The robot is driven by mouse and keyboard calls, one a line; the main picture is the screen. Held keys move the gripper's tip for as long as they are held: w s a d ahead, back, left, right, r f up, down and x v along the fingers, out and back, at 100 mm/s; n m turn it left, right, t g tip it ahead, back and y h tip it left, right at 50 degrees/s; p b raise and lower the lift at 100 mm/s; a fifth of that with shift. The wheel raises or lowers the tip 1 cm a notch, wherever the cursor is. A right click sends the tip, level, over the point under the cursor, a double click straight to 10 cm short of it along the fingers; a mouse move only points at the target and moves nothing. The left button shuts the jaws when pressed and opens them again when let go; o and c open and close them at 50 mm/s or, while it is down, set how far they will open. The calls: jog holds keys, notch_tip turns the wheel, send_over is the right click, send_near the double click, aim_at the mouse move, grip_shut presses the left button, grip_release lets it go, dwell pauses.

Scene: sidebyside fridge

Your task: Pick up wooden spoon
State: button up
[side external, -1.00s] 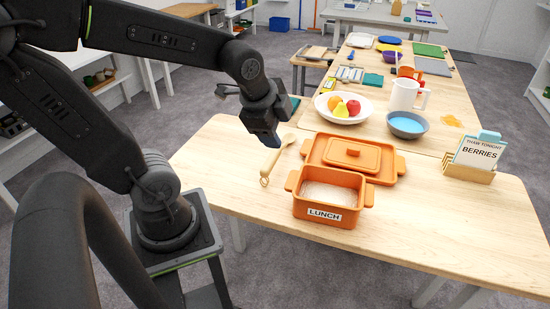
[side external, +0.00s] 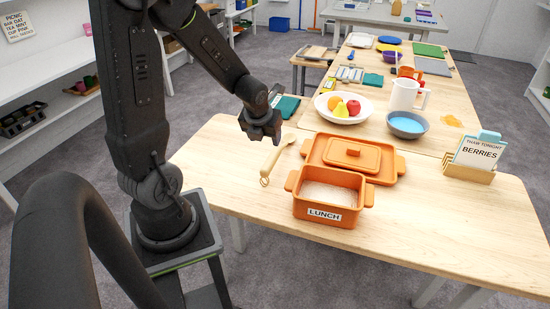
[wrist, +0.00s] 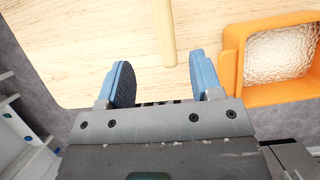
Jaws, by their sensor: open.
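The wooden spoon (side external: 275,160) lies on the light wood table, left of the orange dishes in the side external view. In the wrist view my gripper (wrist: 158,84) is open and empty, with two blue finger pads. The spoon's handle (wrist: 165,32) shows beyond the pads, roughly midway between them; the rest of the spoon is out of that view.
An orange dish labelled LUNCH (side external: 330,216) stands right of the spoon, with its orange lid (side external: 385,172) on the table behind it. A fruit plate (side external: 325,112), a blue-filled bowl (side external: 407,125) and a white pitcher (side external: 404,96) stand farther back. The table's left front is clear.

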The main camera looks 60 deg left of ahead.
aim_at(273, 155)
jog(key=x, duration=0.7)
jog(key=shift+w, duration=0.1)
jog(key=shift+w+x, duration=0.1)
jog(key=shift+x, duration=1.2)
jog(key=shift+w+x, duration=0.15)
jog(key=shift+x, duration=1.2)
jog(key=shift+d+r, duration=0.1)
jog(key=c, duration=1.1)
jog(key=shift+o, duration=0.2)
jog(key=shift+r, duration=0.1)
